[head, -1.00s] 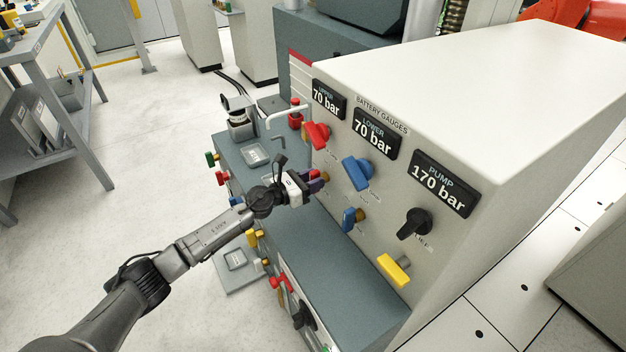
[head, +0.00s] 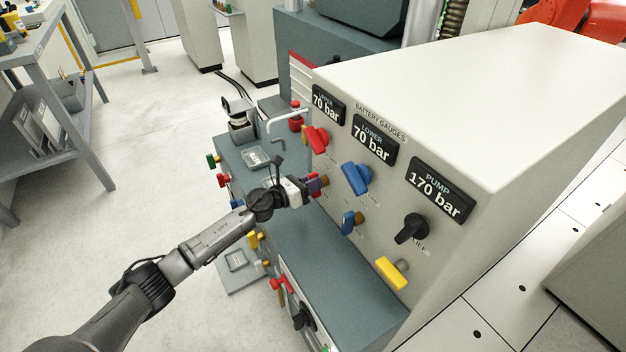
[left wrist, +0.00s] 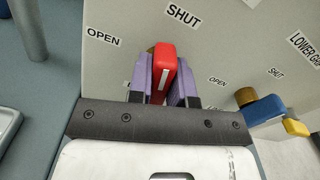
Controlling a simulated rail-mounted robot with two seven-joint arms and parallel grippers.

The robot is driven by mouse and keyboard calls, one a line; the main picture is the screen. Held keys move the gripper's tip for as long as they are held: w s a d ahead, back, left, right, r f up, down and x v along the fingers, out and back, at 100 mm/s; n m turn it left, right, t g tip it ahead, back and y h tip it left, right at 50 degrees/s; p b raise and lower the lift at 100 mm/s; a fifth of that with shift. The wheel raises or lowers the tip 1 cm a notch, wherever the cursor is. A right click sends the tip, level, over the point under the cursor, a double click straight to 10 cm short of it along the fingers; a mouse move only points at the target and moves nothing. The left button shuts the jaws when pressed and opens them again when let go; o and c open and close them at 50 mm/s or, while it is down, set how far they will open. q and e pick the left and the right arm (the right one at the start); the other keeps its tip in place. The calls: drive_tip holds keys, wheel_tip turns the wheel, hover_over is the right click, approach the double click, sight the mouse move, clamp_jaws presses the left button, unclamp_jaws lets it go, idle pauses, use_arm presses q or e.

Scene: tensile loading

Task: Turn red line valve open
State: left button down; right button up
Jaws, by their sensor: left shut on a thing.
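The red line valve's handle (left wrist: 165,72) is a red lever with a white stripe on a brass stem, set on the pale panel. In the left wrist view it stands between the purple fingers of my left gripper (left wrist: 163,82), which is shut on it. The handle's far end lies below the SHUT label (left wrist: 184,15); the OPEN label (left wrist: 103,30) is to its left. My right gripper is not in view.
A larger red knob (head: 317,139) and a blue knob (head: 356,178) sit above on the panel. A smaller blue valve (head: 349,222), a yellow valve (head: 391,272) and a black knob (head: 412,228) are to the right. A bent grey bar (head: 285,120) stands behind the gripper.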

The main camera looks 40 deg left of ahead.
use_arm(q)
drive_tip(key=n+p, duration=0.2)
drive_tip(key=n, duration=0.2)
drive_tip(key=shift+a, duration=0.15)
drive_tip(key=n+p, duration=0.2)
drive_tip(key=n, duration=0.1)
drive_tip(key=shift+w+a+p, duration=0.1)
drive_tip(key=shift+p, duration=0.25)
drive_tip(key=n+p, duration=0.1)
drive_tip(key=n, duration=0.2)
drive_tip(key=n+p, duration=0.1)
drive_tip(key=shift+a+f+n+p, duration=0.1)
drive_tip(key=shift+f+n+p, duration=0.15)
drive_tip(key=shift+n+p, duration=0.15)
drive_tip(key=shift+f+n+p, duration=0.25)
drive_tip(key=shift+n+p, duration=0.4)
drive_tip(key=shift+n, duration=0.75)
drive_tip(key=c, duration=1)
unclamp_jaws()
drive_tip(key=shift+c, duration=0.2)
